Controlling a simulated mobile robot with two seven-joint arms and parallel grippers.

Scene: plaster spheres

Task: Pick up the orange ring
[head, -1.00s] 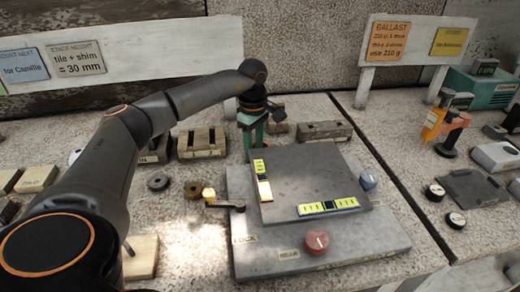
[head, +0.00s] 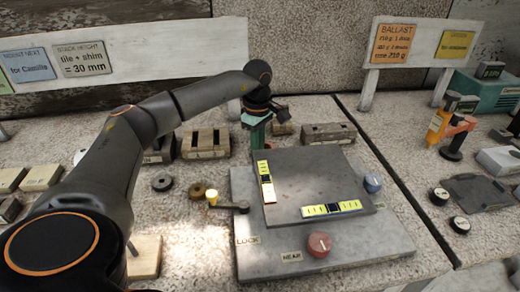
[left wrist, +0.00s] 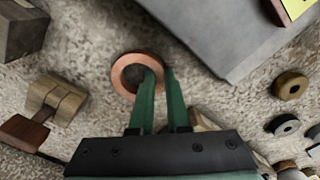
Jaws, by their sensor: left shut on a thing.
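The orange ring (left wrist: 126,73) is a flat copper-orange ring with a round hole, on the speckled surface in the left wrist view. My left gripper (left wrist: 161,76) has green fingers shut on the ring's right side. One finger reaches into the hole and the other is outside the rim. In the head view my left gripper (head: 256,132) points down just behind the grey plate, and the ring is hidden there. I cannot tell whether the ring is clear of the surface. My right gripper is in neither view.
A grey plate (head: 330,250) with a red knob (head: 319,244) and yellow-marked strips stands in front of the gripper. Slotted blocks (head: 205,143) and another block (head: 329,132) flank it. A sign board (head: 125,55) stands behind. Round weights (head: 162,182) lie front left.

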